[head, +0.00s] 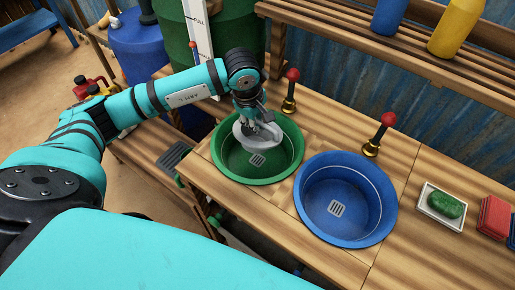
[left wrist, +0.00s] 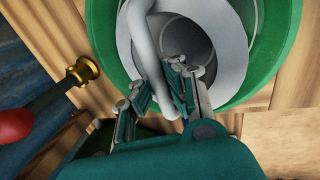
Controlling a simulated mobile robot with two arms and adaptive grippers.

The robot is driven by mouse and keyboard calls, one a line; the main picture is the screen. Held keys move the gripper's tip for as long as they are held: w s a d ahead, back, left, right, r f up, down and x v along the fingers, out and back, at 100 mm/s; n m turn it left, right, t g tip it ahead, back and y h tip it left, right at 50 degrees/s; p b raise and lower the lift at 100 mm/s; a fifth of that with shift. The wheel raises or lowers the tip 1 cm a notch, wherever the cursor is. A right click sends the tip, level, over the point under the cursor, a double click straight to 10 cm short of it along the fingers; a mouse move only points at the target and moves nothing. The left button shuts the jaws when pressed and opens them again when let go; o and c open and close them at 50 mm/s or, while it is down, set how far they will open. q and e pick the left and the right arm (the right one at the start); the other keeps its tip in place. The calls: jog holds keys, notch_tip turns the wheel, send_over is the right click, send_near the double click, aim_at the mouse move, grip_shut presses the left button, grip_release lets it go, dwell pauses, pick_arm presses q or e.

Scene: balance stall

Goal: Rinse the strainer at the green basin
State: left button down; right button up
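The green basin (head: 272,172) is set in the wooden counter, with a grey drain grate in its floor. Whether the strainer touches the basin wall is unclear. A red-knobbed brass tap (head: 289,92) stands behind the basin; no water shows. My right gripper is out of view.
A blue basin (head: 308,222) sits to the right, empty, with its own red-knobbed tap (head: 379,133). A soap dish (head: 427,211) with green soap and a red block (head: 493,218) lie farther right. A wooden shelf (head: 400,50) holds bottles above.

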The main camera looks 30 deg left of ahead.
pick_arm(q)
jog(key=shift+w+p+v, duration=0.25)
jog(key=shift+p+v, duration=0.25)
jog(key=shift+v, duration=0.55)
jog(key=shift+w+p+v, duration=0.2)
jog(key=shift+p+v, duration=0.3)
jog(key=shift+v, duration=0.55)
jog(key=shift+w+p+v, duration=0.25)
jog(key=shift+p+v, duration=0.25)
jog(key=shift+v, duration=0.5)
jog(key=shift+d+r, duration=0.15)
jog(key=shift+r, duration=0.25)
jog(key=shift+w+p+v, duration=0.2)
jog(key=shift+p+v, duration=0.3)
jog(key=shift+v, duration=0.45)
jog(key=shift+w+p+v, duration=0.25)
jog(key=shift+p+v, duration=0.2)
jog(key=shift+v, duration=0.55)
jog(key=shift+r, duration=0.1)
